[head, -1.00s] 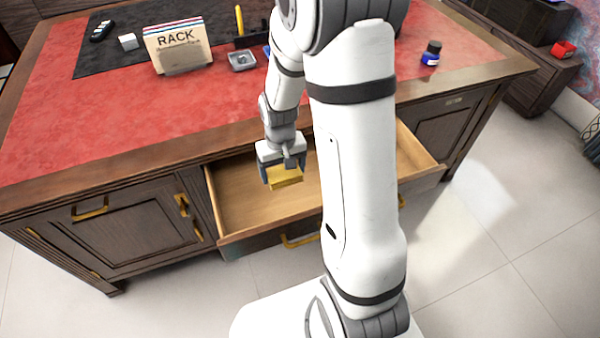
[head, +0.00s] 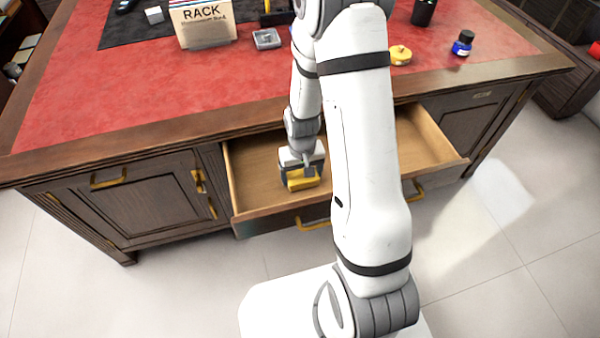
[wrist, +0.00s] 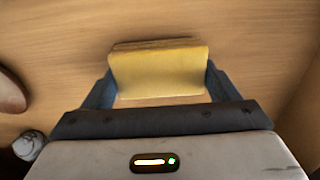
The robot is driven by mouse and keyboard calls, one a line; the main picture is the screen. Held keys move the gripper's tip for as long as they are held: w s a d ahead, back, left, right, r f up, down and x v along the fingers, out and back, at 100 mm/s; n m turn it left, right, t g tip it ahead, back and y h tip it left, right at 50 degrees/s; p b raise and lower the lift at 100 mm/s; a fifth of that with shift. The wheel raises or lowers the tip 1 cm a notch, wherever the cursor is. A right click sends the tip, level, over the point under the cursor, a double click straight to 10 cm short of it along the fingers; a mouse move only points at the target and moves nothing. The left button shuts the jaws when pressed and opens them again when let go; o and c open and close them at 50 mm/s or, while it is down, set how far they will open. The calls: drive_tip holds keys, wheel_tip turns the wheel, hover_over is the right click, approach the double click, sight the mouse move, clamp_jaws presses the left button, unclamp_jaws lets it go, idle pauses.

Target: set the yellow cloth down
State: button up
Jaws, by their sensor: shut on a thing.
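The yellow cloth (head: 302,184) is a folded block held between the fingers of my gripper (head: 302,176), inside the outline of the open drawer (head: 255,180). In the wrist view the cloth (wrist: 158,75) spans the gap between the two blue-grey fingers, with the pale wood of the drawer floor behind it. The gripper is shut on it. I cannot tell whether the cloth touches the drawer floor. My arm hides the middle of the drawer.
The drawer's front wall (head: 285,208) and side walls surround the gripper. A brown rounded thing (wrist: 10,92) shows in the wrist view.

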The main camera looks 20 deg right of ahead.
drive_tip(key=o, duration=0.9)
drive_tip(key=shift+f, duration=0.1)
wheel_tip(320, 180, up, 12)
drive_tip(key=p, duration=0.2)
wheel_tip(320, 180, up, 8)
drive_tip(key=t, duration=0.1)
hover_over(302, 173)
drive_tip(key=s, duration=0.4)
drive_tip(key=shift+t, duration=0.6)
drive_tip(key=s+r, duration=0.2)
drive_tip(key=s, duration=0.1)
drive_tip(key=s+r, duration=0.6)
drive_tip(key=s, duration=0.1)
drive_tip(key=shift+a, duration=0.3)
